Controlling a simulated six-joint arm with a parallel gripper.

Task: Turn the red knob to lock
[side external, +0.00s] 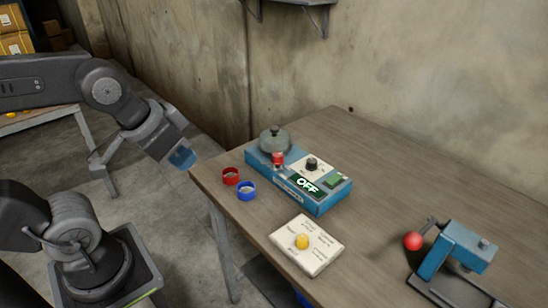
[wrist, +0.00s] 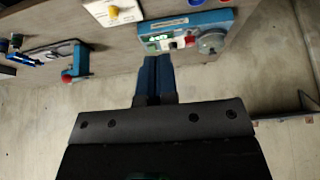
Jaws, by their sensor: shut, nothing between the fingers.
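A small red knob (side external: 278,159) stands on the blue device (side external: 318,203), beside its grey domed lid (side external: 275,139). The device's display (side external: 308,185) reads "OFF", and a black knob (side external: 312,164) sits above it. In the wrist view the red knob (wrist: 190,41) shows small on the device (wrist: 175,22). My gripper (side external: 184,158), with blue fingertips, hangs off the table's left edge, apart from the device. Its fingers (wrist: 155,62) are together and empty in the wrist view.
A red ring (side external: 231,176) and a blue ring (side external: 247,191) lie left of the device. A white plate with a yellow knob (side external: 302,241) lies in front. A blue clamp-like fixture (side external: 455,252) with a red ball handle (side external: 413,241) stands right. The table's (side external: 400,165) back is clear; a wall stands behind.

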